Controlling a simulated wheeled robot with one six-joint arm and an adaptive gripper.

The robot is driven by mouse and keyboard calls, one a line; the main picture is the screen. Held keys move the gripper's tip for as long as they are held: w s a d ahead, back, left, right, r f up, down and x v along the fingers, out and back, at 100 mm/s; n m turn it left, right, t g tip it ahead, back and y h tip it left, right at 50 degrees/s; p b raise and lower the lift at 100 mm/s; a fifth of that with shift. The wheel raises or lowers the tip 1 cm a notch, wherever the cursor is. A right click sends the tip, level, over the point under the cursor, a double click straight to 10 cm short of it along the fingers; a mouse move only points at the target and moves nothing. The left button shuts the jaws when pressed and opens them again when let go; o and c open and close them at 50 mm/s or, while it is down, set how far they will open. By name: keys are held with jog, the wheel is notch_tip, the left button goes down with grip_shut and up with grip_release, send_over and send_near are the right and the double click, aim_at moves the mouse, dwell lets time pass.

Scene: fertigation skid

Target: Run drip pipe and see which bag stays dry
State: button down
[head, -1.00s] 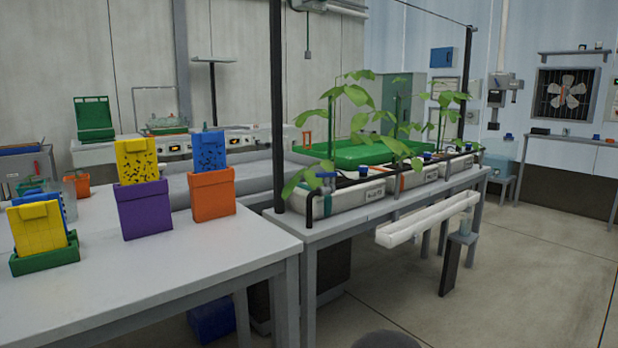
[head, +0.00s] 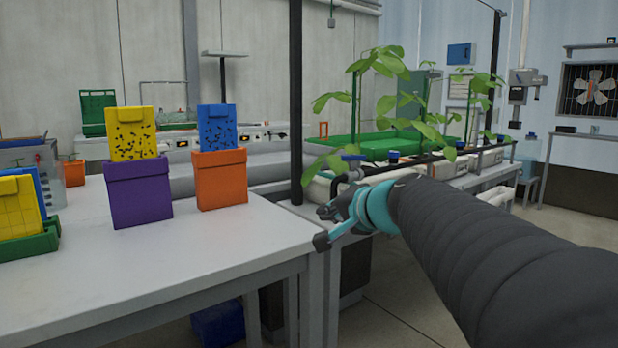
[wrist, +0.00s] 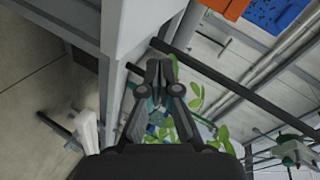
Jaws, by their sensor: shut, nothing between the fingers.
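White grow bags (head: 317,191) stand in a row on the bench at the right, with leafy green plants (head: 392,100) in them. The black drip pipe (head: 408,164) runs along the tops of the bags, with blue-topped fittings (head: 393,155) on it. A blue valve handle (head: 354,158) sits near the pipe's near end. My gripper (head: 323,227) is shut and empty in front of the near bag, hiding part of it. In the wrist view my gripper (wrist: 161,72) has its fingertips together, with leaves beyond. I cannot tell wet from dry bags.
A purple holder (head: 140,195) with a yellow card and an orange holder (head: 220,180) with a blue card stand on the near table (head: 190,250). A dark upright post (head: 296,100) rises close to my gripper. A green tray (head: 360,146) lies behind the plants.

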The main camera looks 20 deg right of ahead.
jog(key=w+d+r+m+t+h+b, duration=0.2)
jog(key=w+d+r+m, duration=0.15)
jog(key=d, duration=0.45)
jog(key=w+d+r+m+t+h+b, duration=0.25)
jog(key=w+d+m, duration=0.2)
jog(key=d, duration=0.45)
jog(key=p, duration=0.3)
send_near(361, 158)
jog(key=w, duration=0.7)
jog(key=shift+w+d+r, duration=0.1)
jog(key=shift+w+d, duration=0.05)
jog(key=shift+d, duration=0.05)
